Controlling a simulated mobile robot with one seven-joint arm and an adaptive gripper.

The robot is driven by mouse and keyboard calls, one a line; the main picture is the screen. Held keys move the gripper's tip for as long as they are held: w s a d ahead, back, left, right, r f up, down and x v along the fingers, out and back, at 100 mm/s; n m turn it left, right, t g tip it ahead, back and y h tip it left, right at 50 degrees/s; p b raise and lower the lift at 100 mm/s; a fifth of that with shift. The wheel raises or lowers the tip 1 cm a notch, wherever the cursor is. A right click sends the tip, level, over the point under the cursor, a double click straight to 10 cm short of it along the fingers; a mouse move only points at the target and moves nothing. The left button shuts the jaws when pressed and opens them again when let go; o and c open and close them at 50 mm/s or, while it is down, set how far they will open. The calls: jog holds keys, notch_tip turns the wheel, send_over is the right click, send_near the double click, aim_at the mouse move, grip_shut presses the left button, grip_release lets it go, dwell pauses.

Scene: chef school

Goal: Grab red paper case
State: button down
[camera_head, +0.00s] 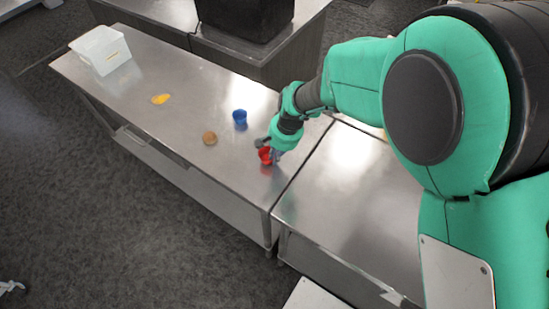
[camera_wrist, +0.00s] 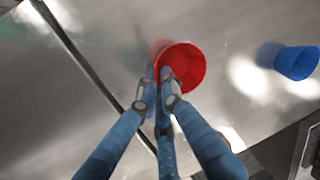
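The red paper case (camera_head: 265,155) is near the right end of the long steel table, beside the seam with another table. In the wrist view, the red paper case (camera_wrist: 187,62) shows its round open mouth. My gripper (camera_head: 274,151) is low over the table, right at the case. In the wrist view, the blue-grey fingers of my gripper (camera_wrist: 159,76) come together at the case's near left rim, with one fingertip overlapping its mouth. They look shut on the wall. The fingers hide part of that rim. A red reflection shows in the steel beside the case.
A blue case (camera_head: 239,117) stands close by and also shows in the wrist view (camera_wrist: 297,62). A brown round item (camera_head: 209,138), a yellow-orange item (camera_head: 160,99) and a white bin (camera_head: 90,54) lie farther left. The second steel table (camera_head: 335,200) is clear in front.

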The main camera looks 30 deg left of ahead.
jog(key=shift+v, duration=1.2)
jog(key=s+d, duration=0.3)
jog(key=d, duration=0.1)
jog(key=s+d+p, duration=0.1)
jog(key=s+d, duration=0.3)
jog(key=s+d+r, duration=0.1)
jog(key=s+d, duration=0.2)
jog(key=shift+s+d+r, duration=0.1)
jog(key=shift+s+d, duration=0.15)
jog(key=shift+d, duration=0.15)
